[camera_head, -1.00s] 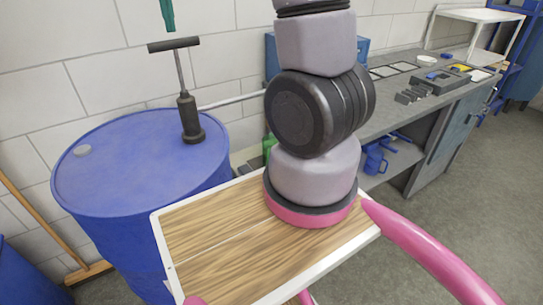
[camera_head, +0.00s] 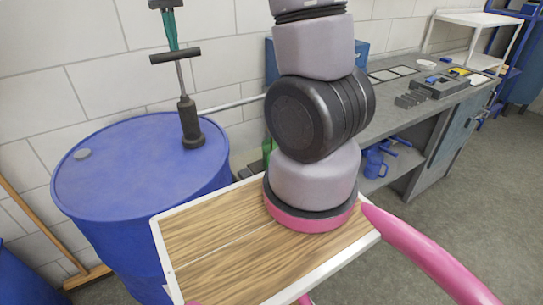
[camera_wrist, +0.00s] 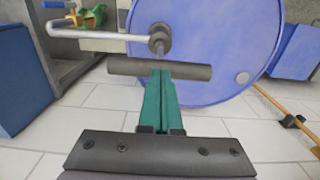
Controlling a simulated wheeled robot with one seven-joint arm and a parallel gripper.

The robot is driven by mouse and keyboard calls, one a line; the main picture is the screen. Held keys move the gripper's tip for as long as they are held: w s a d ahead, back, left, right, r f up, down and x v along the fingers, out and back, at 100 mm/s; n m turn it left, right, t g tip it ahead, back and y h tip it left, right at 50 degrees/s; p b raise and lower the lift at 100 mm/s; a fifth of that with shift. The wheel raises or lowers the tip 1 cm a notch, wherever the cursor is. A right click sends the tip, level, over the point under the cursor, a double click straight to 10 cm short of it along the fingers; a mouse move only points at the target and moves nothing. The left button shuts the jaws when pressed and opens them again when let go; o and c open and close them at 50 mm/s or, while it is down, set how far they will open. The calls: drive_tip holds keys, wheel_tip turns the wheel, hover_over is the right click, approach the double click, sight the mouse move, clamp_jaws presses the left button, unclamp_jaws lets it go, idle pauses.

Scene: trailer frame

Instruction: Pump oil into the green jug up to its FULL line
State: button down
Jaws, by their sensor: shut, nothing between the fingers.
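The hand pump stands upright on the blue drum (camera_head: 130,165), with a black body (camera_head: 188,118), a thin rod and a black T-handle (camera_head: 175,55). My gripper (camera_head: 176,48) is shut and empty, its green fingers pointing down at the middle of the handle. In the wrist view my fingertips (camera_wrist: 162,72) meet the handle bar (camera_wrist: 190,71) and appear to touch it. A green object, likely the jug (camera_head: 267,148), shows only partly behind my arm. In the wrist view green parts (camera_wrist: 95,17) show by the spout's end. The FULL line and oil level cannot be seen.
The pump's grey spout (camera_head: 232,101) reaches right from the pump. A grey workbench (camera_head: 410,115) with tools runs along the wall, with blue jugs (camera_head: 375,162) on its shelf. A broom (camera_head: 40,225) leans at the left. Another blue drum (camera_head: 25,275) stands at lower left.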

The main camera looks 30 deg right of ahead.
sight(176, 57)
drive_tip(key=shift+f, duration=3.7)
drive_tip(key=shift+r, duration=5.5)
drive_tip(key=shift+f, duration=2.75)
drive_tip(key=shift+r, duration=2.75)
